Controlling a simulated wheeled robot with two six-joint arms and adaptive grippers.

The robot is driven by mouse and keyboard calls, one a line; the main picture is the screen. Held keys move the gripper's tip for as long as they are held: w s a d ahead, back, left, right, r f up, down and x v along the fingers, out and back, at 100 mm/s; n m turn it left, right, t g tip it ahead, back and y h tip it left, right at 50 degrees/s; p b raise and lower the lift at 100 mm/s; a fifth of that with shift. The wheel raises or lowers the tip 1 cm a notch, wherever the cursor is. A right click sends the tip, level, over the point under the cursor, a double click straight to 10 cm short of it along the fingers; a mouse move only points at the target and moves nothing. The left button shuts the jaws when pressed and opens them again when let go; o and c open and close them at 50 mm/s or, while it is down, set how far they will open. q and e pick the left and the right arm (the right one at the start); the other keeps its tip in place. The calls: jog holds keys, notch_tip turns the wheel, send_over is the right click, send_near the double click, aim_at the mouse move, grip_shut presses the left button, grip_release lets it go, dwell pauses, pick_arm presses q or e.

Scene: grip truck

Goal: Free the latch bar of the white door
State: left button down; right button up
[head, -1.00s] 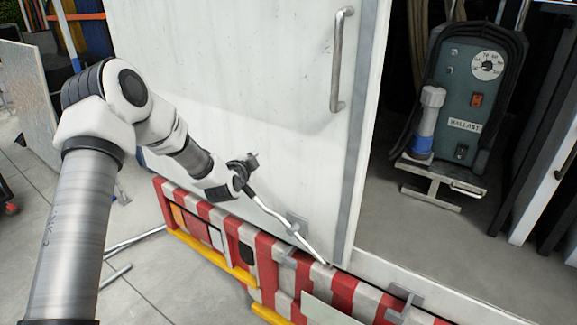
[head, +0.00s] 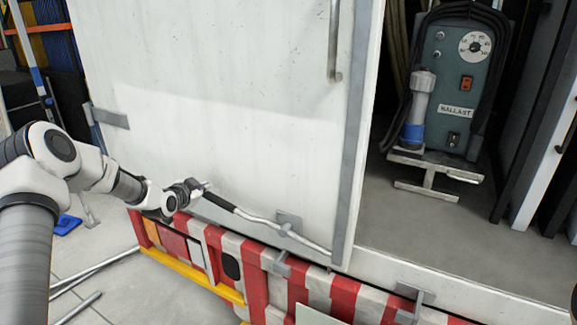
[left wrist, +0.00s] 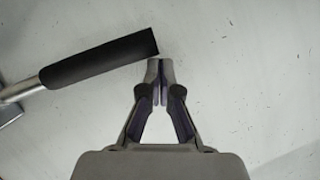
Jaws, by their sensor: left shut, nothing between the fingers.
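The white door (head: 215,85) fills the middle of the head view. Its latch bar (head: 258,219) runs slantwise across the lower part of the door, left end higher, through a grey bracket (head: 288,221). The bar's black grip (head: 220,202) is at its left end. My left gripper (head: 201,187) is beside that end. In the left wrist view its fingertips (left wrist: 160,64) are together and empty, just below the end of the black grip (left wrist: 100,57). I cannot tell whether they touch it. My right gripper is not in view.
A red-and-white striped bumper (head: 230,266) with a yellow rail (head: 190,272) runs under the door. A vertical handle (head: 334,40) is higher on the door. The ballast unit (head: 450,85) stands in the open bay at right. Metal poles (head: 95,270) lie on the floor at left.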

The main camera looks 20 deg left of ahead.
pick_arm(q)
jog(key=shift+s+f+b, duration=0.25)
jog(key=shift+f+b, duration=0.05)
jog(key=shift+f, duration=0.35)
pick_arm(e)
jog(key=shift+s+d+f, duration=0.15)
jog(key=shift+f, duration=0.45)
pick_arm(q)
jog(key=shift+s+d+f, duration=0.1)
jog(key=shift+s+f, duration=0.05)
jog(key=r+p, duration=0.1)
jog(key=r, duration=0.1)
jog(key=w+r+p, duration=0.1)
jog(key=r, duration=0.1)
jog(key=shift+w+d+p, duration=0.1)
jog(key=shift+w+p, duration=0.1)
jog(key=shift+p, duration=0.2)
jog(key=a+r+p+v, duration=0.1)
jog(key=p+v, duration=0.1)
jog(key=v, duration=0.8)
jog(key=shift+r, duration=0.35)
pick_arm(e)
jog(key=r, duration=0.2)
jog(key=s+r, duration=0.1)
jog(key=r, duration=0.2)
pick_arm(q)
jog(key=shift+a+f, duration=0.1)
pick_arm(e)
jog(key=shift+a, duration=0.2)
